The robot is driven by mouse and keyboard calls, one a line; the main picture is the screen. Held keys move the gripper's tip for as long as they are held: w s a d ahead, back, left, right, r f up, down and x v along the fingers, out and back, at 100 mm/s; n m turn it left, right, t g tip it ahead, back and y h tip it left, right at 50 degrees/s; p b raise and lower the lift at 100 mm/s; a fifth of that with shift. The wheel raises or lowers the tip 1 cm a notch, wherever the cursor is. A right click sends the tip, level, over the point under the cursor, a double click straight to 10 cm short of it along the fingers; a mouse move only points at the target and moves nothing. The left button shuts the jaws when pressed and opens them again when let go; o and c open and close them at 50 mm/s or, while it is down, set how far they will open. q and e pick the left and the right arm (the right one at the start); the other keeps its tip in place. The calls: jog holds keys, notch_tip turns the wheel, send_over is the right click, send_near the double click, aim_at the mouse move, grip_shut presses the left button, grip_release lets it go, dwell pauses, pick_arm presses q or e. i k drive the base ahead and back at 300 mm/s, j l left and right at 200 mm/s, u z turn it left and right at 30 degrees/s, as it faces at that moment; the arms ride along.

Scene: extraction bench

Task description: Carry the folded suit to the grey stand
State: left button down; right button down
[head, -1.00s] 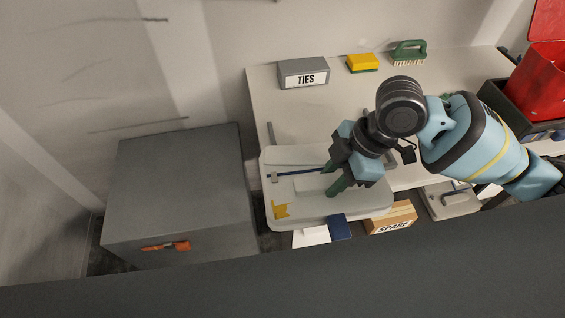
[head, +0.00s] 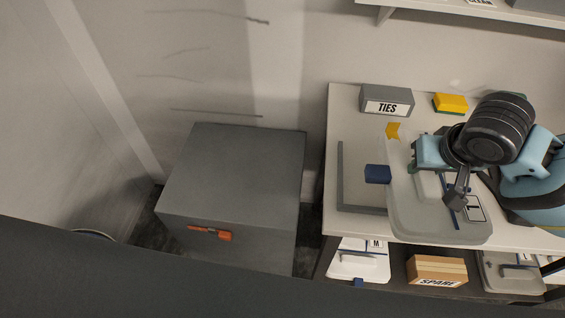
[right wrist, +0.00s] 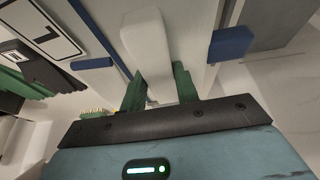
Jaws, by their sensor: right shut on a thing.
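The folded suit (head: 440,222) is a pale grey, flat bundle with a blue strip, a white label, and yellow and blue patches at its left side. My right gripper (head: 432,168) is over the bench and shut on the suit; its fingertips are partly hidden in the head view. In the right wrist view, the green fingers (right wrist: 160,88) close on a white raised grip (right wrist: 146,42) of the suit, with a label reading L beside it. The grey stand (head: 245,160), a box with an orange handle on its front, is left of the bench, apart from the suit. My left gripper is out of view.
The white bench (head: 345,105) carries a TIES block (head: 387,101), a yellow sponge (head: 451,103) and a grey corner frame (head: 341,180). Below are an M-labelled bundle (head: 357,266) and a SPARE box (head: 437,269). The stand's top is clear; a gap separates it from the bench.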

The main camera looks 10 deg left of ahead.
aim_at(213, 171)
jog(key=u, duration=1.3)
jog(key=j, duration=0.5)
jog(key=i+j, duration=0.15)
jog(key=j, duration=0.35)
